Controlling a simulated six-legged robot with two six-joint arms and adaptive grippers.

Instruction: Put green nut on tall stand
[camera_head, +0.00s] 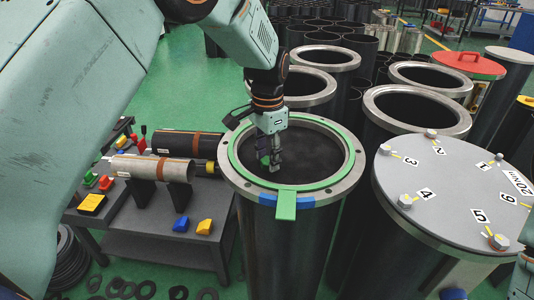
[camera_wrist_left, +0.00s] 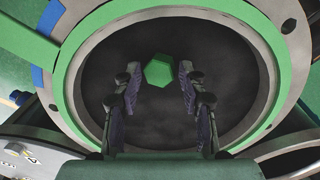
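The green nut (camera_wrist_left: 158,70) shows in the wrist view against the dark inside of a tall black flanged cylinder with a green ring (camera_head: 236,178). My left gripper (camera_head: 270,160) hangs over that cylinder's mouth, pointing down. In the wrist view its two fingers (camera_wrist_left: 158,88) are spread on either side of the nut, with a small gap visible at each side. I cannot tell how far below the fingertips the nut lies. In the head view the gripper mostly hides the nut. I cannot tell which thing is the tall stand. My right gripper is not in view.
A grey-lidded cylinder (camera_head: 450,190) with numbered bolts stands close at the right. Open flanged cylinders (camera_head: 415,105) crowd behind. A low dark table (camera_head: 150,235) with tubes and coloured blocks is at the left. Black rings (camera_head: 140,290) lie on the green floor.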

